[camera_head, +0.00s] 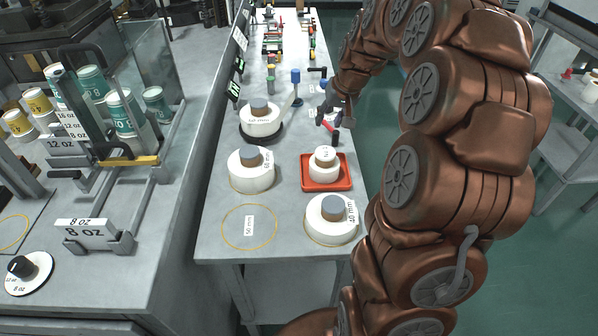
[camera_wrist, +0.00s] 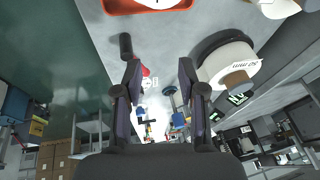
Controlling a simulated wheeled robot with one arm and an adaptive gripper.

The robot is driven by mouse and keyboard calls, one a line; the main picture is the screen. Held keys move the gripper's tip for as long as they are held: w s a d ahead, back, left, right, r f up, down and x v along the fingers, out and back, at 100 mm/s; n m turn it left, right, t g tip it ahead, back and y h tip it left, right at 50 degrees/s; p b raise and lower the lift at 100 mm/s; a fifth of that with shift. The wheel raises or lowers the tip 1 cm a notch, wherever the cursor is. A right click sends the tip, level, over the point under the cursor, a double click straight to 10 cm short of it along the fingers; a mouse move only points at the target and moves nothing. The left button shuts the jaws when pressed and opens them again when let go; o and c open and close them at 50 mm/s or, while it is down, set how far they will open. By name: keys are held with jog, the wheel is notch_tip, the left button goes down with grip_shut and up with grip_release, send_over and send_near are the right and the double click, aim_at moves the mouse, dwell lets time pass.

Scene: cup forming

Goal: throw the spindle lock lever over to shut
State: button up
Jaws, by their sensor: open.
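The spindle (camera_head: 262,134) carries a white 50 mm ring (camera_head: 261,123) on a black base, at the middle left of the bench. A grey lever with a blue knob (camera_head: 296,77) rises at its right rear. It looks like the lock lever, but its set position is hard to tell. My gripper (camera_head: 335,118) is open and empty, right of the spindle near the bench's right edge. In the wrist view my gripper (camera_wrist: 158,66) has its fingers apart, with the white ring (camera_wrist: 230,65) just beyond the right finger. The lever is small and unclear there.
A black and red handled tool (camera_head: 335,137) lies below my gripper. A red tray (camera_head: 310,185) with a white part, two more white rings (camera_head: 251,178) (camera_head: 330,228) and an empty yellow circle (camera_head: 249,227) are nearer. Small colored items fill the far bench.

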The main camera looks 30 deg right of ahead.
jog(key=s+a+r+n+g, duration=0.1)
jog(key=s+a+n+g, duration=0.2)
jog(key=s+a, duration=1.1)
jog(key=shift+s+a+r+y+p, duration=0.15)
jog(key=shift+s+a+y+p, duration=0.2)
jog(key=shift+a, duration=1.05)
jog(key=shift+c, duration=0.3)
